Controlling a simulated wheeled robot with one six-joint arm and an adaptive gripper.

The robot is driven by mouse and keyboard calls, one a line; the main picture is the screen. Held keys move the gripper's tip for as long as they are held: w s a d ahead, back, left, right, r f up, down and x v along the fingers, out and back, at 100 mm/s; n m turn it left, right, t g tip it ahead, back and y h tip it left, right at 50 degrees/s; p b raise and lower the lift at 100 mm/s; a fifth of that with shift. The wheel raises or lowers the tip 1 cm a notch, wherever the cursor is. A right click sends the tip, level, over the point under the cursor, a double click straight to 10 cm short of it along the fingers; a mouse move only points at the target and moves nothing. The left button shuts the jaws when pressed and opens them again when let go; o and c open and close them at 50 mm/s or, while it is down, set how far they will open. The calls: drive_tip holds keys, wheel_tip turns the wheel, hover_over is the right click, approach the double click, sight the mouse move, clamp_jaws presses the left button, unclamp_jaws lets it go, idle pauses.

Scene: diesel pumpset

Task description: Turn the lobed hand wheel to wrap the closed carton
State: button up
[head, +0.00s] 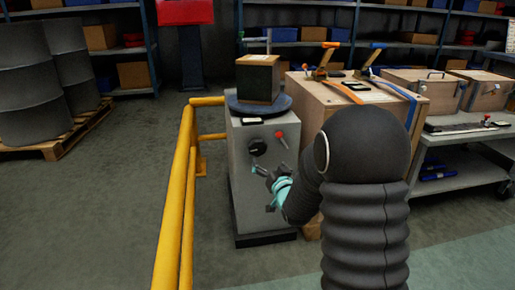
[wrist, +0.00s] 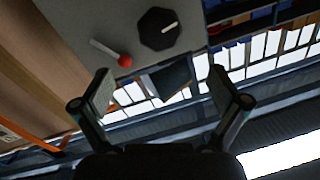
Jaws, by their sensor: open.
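The lobed hand wheel (head: 257,147) is a dark knob on the front of a grey cabinet (head: 248,195). In the wrist view the hand wheel (wrist: 158,28) is black and many-sided with a pale pointer mark. My gripper (head: 260,174) is in front of the cabinet face, just below the hand wheel. In the wrist view my gripper (wrist: 160,85) has its fingers wide apart with nothing between them; the wheel lies beyond the fingertips.
A red-tipped lever (head: 281,138) sits right of the wheel; its red ball (wrist: 125,60) shows in the wrist view. A yellow rail (head: 176,190) stands left of the cabinet. A wooden crate (head: 310,95) stands close on the right.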

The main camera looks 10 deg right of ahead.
sight(259, 148)
drive_tip(key=w, duration=0.4)
drive_tip(key=w+a, duration=0.1)
drive_tip(key=w, duration=0.8)
drive_tip(key=shift+a, duration=0.25)
